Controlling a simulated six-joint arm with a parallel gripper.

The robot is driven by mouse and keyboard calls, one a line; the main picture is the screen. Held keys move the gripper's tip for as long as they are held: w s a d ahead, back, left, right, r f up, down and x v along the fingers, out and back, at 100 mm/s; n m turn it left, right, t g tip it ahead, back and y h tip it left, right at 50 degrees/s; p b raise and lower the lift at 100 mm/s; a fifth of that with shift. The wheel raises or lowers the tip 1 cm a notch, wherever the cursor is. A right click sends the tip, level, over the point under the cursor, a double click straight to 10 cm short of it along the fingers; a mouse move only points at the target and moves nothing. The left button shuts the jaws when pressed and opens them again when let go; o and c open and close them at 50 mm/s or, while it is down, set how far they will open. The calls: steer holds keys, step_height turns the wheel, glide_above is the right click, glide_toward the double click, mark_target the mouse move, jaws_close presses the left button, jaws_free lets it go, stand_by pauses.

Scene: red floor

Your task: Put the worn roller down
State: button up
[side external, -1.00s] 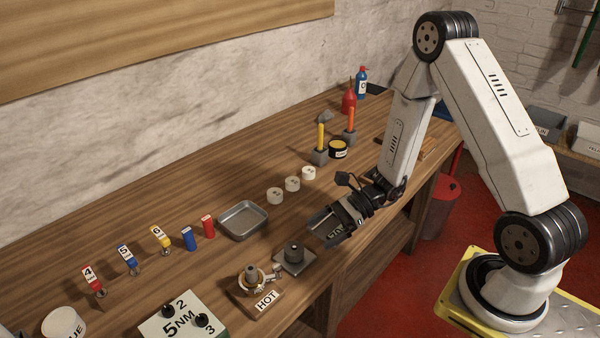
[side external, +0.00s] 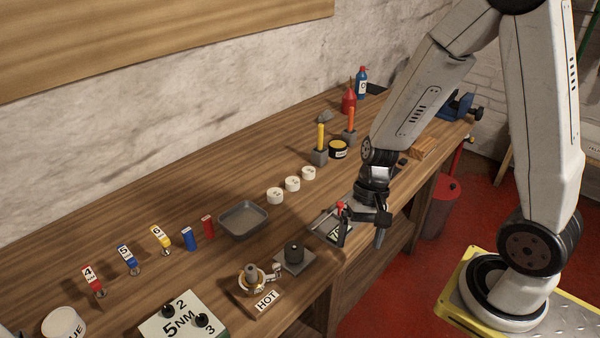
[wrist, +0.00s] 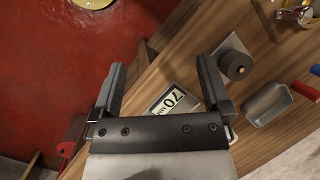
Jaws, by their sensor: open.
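My gripper (side external: 361,236) points down at the front edge of the bench, beside the display device. In the wrist view my gripper (wrist: 160,68) has its two fingers wide apart with nothing between them. No part is marked as the worn roller, so I cannot tell which it is. A dark cylinder (side external: 293,249) stands upright on a grey square plate (side external: 283,266), left of my gripper. The cylinder also shows in the wrist view (wrist: 236,66). Three white round pieces (side external: 292,184) stand in a row farther back.
A device with a "70" display (side external: 333,229) lies under my gripper's left side. A grey metal tray (side external: 243,220), a block marked HOT (side external: 266,301) and a 5NM box (side external: 184,326) stand to the left. A red bin (side external: 440,205) stands on the floor at right.

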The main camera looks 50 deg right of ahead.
steer(key=r+n+t+h, duration=0.1)
steer(key=n, duration=0.1)
steer(key=w+d+r+n+t+h, duration=0.1)
steer(key=r+n, duration=0.1)
steer(key=n, duration=0.1)
steer(key=w+r+n+t+h, duration=0.1)
steer(key=r+n+t+h, duration=0.1)
steer(key=n, duration=0.1)
steer(key=shift+w+d, duration=0.15)
steer(key=shift+d, duration=0.15)
steer(key=m+y, duration=0.4)
steer(key=m, duration=1.9)
glide_toward(294, 251)
steer(key=w+f, duration=0.1)
steer(key=shift+w+d+f+g, duration=0.1)
steer(key=shift+w+d+g, duration=0.05)
steer(key=shift+g, duration=0.25)
steer(key=shift+f, duration=0.1)
steer(key=shift+x, duration=1.2)
